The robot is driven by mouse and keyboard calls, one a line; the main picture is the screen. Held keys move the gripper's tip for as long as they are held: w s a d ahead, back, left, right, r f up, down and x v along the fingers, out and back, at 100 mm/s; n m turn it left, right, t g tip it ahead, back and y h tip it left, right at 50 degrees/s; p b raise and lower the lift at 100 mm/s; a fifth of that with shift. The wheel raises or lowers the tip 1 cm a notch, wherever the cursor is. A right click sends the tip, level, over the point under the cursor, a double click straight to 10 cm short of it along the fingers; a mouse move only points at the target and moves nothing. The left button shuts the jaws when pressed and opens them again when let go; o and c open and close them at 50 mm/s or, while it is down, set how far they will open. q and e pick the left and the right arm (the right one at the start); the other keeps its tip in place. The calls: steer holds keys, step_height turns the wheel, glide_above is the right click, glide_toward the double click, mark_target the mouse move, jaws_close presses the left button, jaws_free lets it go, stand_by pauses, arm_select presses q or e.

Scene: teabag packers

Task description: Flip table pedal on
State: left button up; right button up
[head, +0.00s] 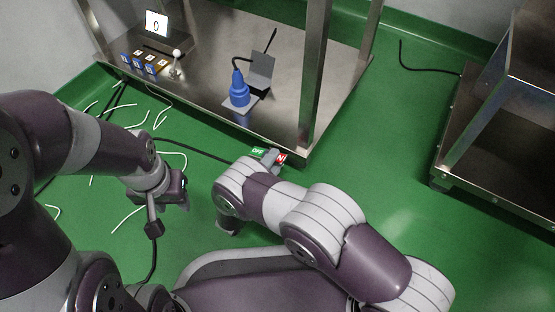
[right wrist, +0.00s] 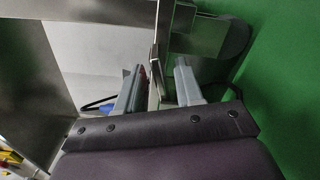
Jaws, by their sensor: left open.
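The pedal (head: 269,157) is by the near bottom corner of the steel table, between a green OFF label (head: 257,151) and a red label (head: 281,159). My right arm reaches it from the right, and its wrist hides part of this spot. In the right wrist view my right gripper (right wrist: 162,82) has its two grey fingers apart, with a thin metal upright piece (right wrist: 155,90) between them; whether they touch it I cannot tell. My left gripper (head: 167,207) is open and empty above the green floor, left of the pedal.
The steel table (head: 200,110) carries a blue bottle-like device (head: 239,90), a small screen (head: 157,23), a joystick (head: 176,62) and blue boxes (head: 138,62). White strips and black cables lie on the floor. Another steel frame (head: 500,110) stands right, with free floor between.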

jaws_close()
steer(key=shift+s+d+f+m, duration=0.1)
steer(key=shift+f+m, duration=0.1)
steer(key=shift+m, duration=0.8)
steer(key=shift+f+m+p, duration=0.3)
steer(key=shift+f+m, duration=0.1)
steer(key=shift+m, duration=0.8)
jaws_free()
